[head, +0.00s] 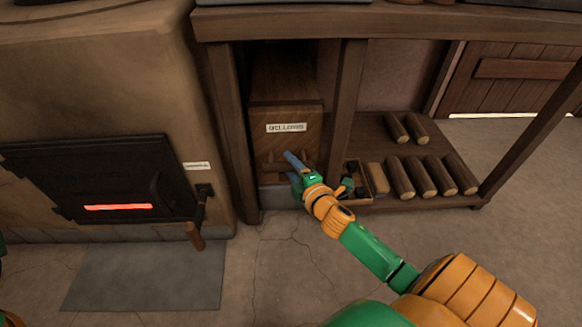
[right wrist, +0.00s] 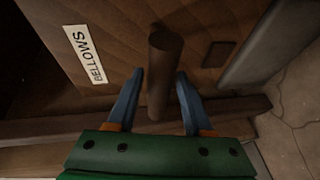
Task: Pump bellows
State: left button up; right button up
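The bellows (head: 292,116) is a wooden box with a white label reading BELLOWS, standing under the bench in the head view. In the right wrist view its labelled face (right wrist: 120,50) fills the upper left. A round wooden handle (right wrist: 161,62) sticks out from it. My right gripper (head: 289,156) is at the lower front of the box. In the right wrist view its blue fingers (right wrist: 160,75) are apart, one on each side of the handle, with gaps visible. My left gripper is not in view.
A clay oven with a dark metal door (head: 105,178) and a glowing slot stands at the left. Bench posts (head: 343,110) flank the bellows. Several logs (head: 420,178) lie on the low shelf (head: 450,145) to the right.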

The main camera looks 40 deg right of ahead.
grip_shut()
dwell(1.2)
